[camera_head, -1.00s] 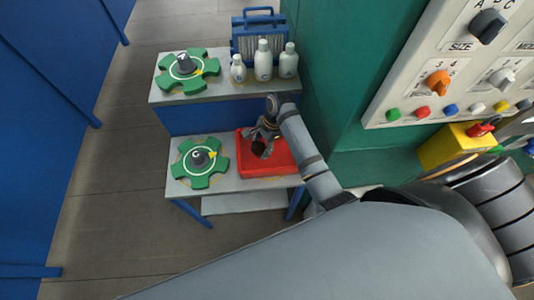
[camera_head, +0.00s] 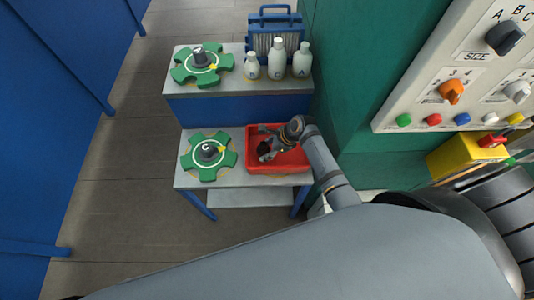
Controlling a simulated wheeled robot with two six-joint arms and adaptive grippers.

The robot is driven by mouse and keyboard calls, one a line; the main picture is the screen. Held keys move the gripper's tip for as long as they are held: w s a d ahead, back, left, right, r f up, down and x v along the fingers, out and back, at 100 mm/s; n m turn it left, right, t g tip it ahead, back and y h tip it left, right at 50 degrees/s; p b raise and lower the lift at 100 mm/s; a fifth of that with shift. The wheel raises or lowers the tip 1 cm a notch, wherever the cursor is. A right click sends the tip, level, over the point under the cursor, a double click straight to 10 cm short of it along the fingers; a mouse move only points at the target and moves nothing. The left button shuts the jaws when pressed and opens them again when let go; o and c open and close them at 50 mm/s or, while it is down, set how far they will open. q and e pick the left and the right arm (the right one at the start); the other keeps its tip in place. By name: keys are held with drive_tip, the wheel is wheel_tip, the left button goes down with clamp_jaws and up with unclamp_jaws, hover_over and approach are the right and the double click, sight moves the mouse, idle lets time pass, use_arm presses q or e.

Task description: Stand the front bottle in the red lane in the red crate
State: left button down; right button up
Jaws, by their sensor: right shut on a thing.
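The red crate (camera_head: 296,160) stands on the lower grey shelf, right of the lower green star-shaped wheel. My right gripper (camera_head: 266,148) is over the left part of the crate, its fingers pointing left and down. It is shut on a small dark bottle (camera_head: 264,150), which is mostly hidden by the fingers. I cannot tell whether the bottle touches the crate floor or is quite upright. No red lane shows, and no other amber bottle can be made out. My left gripper is not in view.
Two green star wheels, one on the upper shelf (camera_head: 201,66) and one on the lower (camera_head: 208,152), lie left of the crate. Three white bottles (camera_head: 277,60) and a blue case (camera_head: 274,22) stand on the upper shelf. A green wall (camera_head: 345,80) rises close on the right.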

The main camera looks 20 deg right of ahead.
drive_tip(key=shift+f, duration=1.6)
drive_tip(key=shift+f, duration=0.1)
drive_tip(key=o, duration=0.9)
drive_tip(key=shift+o, duration=0.2)
drive_tip(key=p+v, duration=0.7)
drive_tip(key=p, duration=0.1)
drive_tip(key=shift+r+p, duration=0.3)
drive_tip(key=shift+p, duration=0.1)
drive_tip(key=shift+d, duration=0.15)
